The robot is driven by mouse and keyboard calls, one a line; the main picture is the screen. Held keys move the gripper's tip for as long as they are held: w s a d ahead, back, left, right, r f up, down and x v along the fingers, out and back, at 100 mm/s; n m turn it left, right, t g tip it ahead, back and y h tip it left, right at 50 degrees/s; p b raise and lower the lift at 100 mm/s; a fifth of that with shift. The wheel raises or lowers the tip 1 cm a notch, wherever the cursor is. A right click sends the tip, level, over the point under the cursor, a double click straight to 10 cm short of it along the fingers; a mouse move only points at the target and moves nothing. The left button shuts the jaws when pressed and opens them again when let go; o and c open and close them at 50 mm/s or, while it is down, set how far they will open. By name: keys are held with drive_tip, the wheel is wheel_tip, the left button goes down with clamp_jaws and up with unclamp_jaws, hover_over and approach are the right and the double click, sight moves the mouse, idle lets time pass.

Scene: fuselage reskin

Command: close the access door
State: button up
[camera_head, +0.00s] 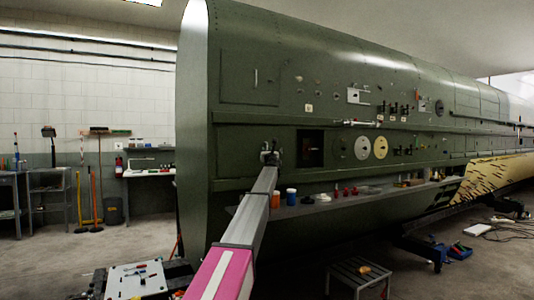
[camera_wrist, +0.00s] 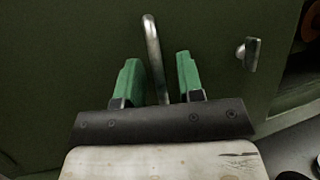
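The access door (camera_wrist: 60,60) is a dark green panel with an upright bent metal handle (camera_wrist: 153,60). In the head view the door panel (camera_head: 238,150) lies left of a dark square opening (camera_head: 310,148) in the green fuselage, so the opening is uncovered. A small metal latch (camera_wrist: 248,53) sits near the door's right edge in the wrist view. My gripper (camera_wrist: 158,75) has its green fingers apart, one on each side of the handle, with visible gaps. In the head view my gripper (camera_head: 269,153) is small and partly hidden by my arm at the panel.
A narrow shelf (camera_head: 345,200) with bottles and small parts runs along the fuselage below the opening. A stool (camera_head: 358,275) stands on the floor at the right. A low table with tools (camera_head: 137,280) stands at the lower left. Two round discs (camera_head: 371,147) sit right of the opening.

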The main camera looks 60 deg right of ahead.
clamp_jaws()
drive_tip(key=shift+w+d, duration=1)
drive_tip(key=shift+w, duration=0.1)
unclamp_jaws()
drive_tip(key=shift+a, duration=0.1)
drive_tip(key=shift+s+a+f, duration=0.2)
drive_tip(key=shift+a+f, duration=0.05)
drive_tip(key=shift+a, duration=0.15)
drive_tip(key=v, duration=0.9)
drive_tip(key=shift+s, duration=0.45)
drive_tip(key=shift+a+f, duration=0.1)
